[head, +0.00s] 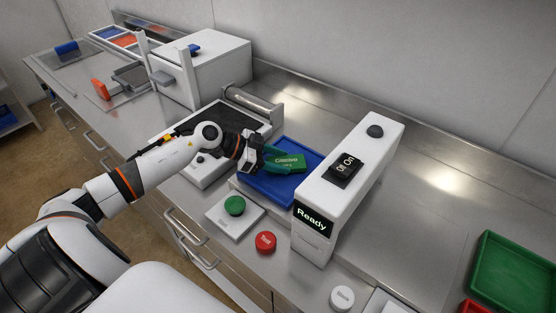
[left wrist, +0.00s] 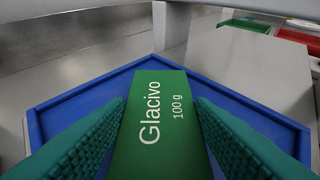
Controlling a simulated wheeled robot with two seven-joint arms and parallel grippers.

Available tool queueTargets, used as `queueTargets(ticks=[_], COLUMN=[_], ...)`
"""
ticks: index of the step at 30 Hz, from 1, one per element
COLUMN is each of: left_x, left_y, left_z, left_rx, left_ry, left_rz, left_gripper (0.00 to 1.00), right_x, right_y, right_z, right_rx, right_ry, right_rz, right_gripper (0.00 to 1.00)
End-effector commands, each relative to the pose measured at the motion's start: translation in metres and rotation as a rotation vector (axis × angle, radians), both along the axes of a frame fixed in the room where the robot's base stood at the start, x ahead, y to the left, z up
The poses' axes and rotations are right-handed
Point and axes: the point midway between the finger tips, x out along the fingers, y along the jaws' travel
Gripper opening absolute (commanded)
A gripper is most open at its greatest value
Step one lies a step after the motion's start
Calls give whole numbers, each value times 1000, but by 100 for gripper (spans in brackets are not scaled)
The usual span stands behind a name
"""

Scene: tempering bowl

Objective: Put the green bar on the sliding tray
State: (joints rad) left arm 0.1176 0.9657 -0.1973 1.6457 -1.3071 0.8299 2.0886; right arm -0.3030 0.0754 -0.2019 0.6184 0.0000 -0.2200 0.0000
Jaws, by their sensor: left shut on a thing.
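The green bar (head: 291,162), marked "Glacivo 100 g", is over the blue tray (head: 268,198) in the head view. I take this tray to be the sliding tray. My left gripper (head: 274,161) has its teal fingers shut on the bar, one on each side. In the left wrist view the bar (left wrist: 155,120) lies between the ridged fingers, with the blue tray (left wrist: 85,93) around and below it. I cannot tell whether the bar touches the tray floor. My right gripper is not in view.
A white machine reading "Ready" (head: 313,222) stands right of the tray. In front are a green button on a plate (head: 235,206), a red "Test" button (head: 265,242) and a white button (head: 342,298). A green tray (head: 515,275) is far right.

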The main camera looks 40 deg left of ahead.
Motion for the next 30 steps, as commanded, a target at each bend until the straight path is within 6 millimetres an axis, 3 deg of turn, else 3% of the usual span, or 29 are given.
queueTargets(ticks=[11, 12, 16, 26, 30], left_x=[0, 0, 0, 0, -10], left_y=[0, 0, 0, 0, 13], left_z=[-6, -7, -7, -4, 2], left_rx=[0, 1, 1, 2, 5], left_ry=[-2, -1, -1, -2, 1], left_rz=[0, 0, 0, 1, 2], left_gripper=[24, 52, 70, 70, 70], right_x=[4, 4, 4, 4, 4], right_y=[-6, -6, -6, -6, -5], right_z=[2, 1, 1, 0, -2], right_rx=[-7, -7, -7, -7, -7], right_ry=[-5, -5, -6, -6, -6], right_rz=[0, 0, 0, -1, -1], right_gripper=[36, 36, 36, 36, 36])
